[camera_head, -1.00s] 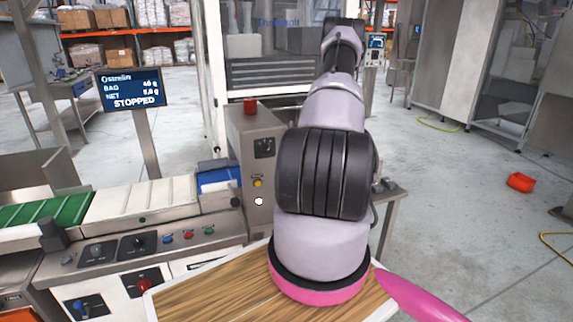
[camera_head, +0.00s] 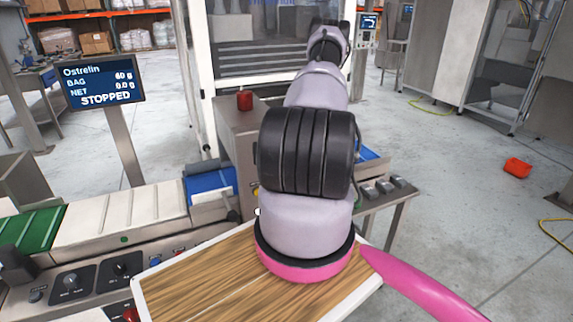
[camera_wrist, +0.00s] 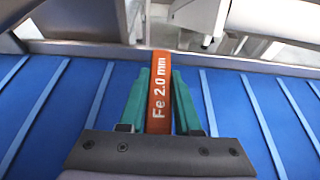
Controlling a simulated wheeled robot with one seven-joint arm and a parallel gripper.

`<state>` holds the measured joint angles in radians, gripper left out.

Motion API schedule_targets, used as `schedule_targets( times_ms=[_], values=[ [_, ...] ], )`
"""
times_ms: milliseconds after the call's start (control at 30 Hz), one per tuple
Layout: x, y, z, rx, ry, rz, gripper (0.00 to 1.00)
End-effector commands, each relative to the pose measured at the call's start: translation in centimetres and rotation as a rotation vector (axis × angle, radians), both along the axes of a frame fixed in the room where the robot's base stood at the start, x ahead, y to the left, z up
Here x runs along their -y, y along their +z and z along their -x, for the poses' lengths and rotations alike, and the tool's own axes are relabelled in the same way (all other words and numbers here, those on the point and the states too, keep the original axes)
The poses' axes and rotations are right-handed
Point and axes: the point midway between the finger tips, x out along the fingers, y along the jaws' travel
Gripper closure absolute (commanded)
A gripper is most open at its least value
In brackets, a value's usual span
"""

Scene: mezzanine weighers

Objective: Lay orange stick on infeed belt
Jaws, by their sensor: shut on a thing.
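The orange stick (camera_wrist: 159,92), marked "Fe 2.0 mm", is between the green fingers of my gripper (camera_wrist: 160,85) in the wrist view. The gripper is shut on it. The blue infeed belt (camera_wrist: 245,110), with lighter cross ribs, lies beneath and on both sides of the stick. The stick points across the belt's far edge. I cannot tell whether it touches the belt. In the head view my arm hides the gripper and stick. A blue belt piece (camera_head: 368,153) shows just right of my arm.
A white belt conveyor (camera_head: 95,218) with another blue section (camera_head: 210,184) runs at left. A screen (camera_head: 101,83) reads STOPPED. A grey cabinet with a red button (camera_head: 244,100) stands left of my arm. A small side table (camera_head: 388,192) is at right.

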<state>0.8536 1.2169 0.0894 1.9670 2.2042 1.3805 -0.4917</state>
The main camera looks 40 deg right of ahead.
Motion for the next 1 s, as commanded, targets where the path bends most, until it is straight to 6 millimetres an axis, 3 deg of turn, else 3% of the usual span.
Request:
schedule_targets(
  times_ms=[367, 733, 767, 800, 1000],
  values=[
    [0.0, -4.3, 0.0, 0.001, -0.001, 0.000, 1.00],
    [0.0, -4.7, 0.0, 0.001, 0.000, 0.001, 1.00],
    [0.0, -4.7, 0.0, 0.001, -0.001, 0.002, 0.57],
    [0.0, -4.6, 0.0, 0.001, -0.001, 0.002, 0.41],
    [0.0, -4.6, 0.0, 0.001, -0.001, 0.002, 0.38]
  ],
)
